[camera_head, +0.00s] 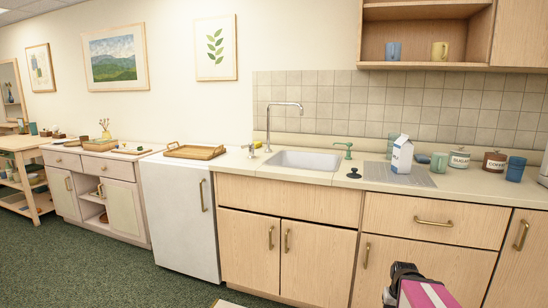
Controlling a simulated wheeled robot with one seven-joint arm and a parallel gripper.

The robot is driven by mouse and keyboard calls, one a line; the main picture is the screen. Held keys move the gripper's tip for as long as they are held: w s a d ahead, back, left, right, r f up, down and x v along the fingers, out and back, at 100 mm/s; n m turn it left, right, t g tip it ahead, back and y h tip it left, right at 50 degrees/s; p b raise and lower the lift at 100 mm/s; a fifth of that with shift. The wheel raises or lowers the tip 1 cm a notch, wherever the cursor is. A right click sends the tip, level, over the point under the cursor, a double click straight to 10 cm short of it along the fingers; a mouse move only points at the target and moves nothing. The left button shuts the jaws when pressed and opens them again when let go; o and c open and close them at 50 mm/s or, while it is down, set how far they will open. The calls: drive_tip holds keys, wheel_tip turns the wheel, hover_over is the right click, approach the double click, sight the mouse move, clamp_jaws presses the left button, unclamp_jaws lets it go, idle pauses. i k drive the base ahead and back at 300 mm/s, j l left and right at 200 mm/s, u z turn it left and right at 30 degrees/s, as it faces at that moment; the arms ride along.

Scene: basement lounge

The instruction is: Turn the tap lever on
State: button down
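The chrome tap (285,105) stands behind the left part of the sink, its tall spout bending right over the basin. A small metal handle (251,150) stands on the counter to the left of the tap's base; it looks like the lever, but its position is too small to read. A green spout-like fitting (345,150) stands at the sink's right rim; I cannot tell whether it is a dispenser or a handle. My gripper (403,270), dark with a pink part behind it, shows at the bottom right, low in front of the cabinets and well apart from the tap. Its fingers cannot be made out.
The sink (305,161) is set in a pale counter (462,187). A milk carton (402,155), a black stopper (354,173), mugs and canisters stand to the right. Green carpet is clear at lower left.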

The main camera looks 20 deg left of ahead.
sight(251, 145)
drive_tip(key=u, duration=1.15)
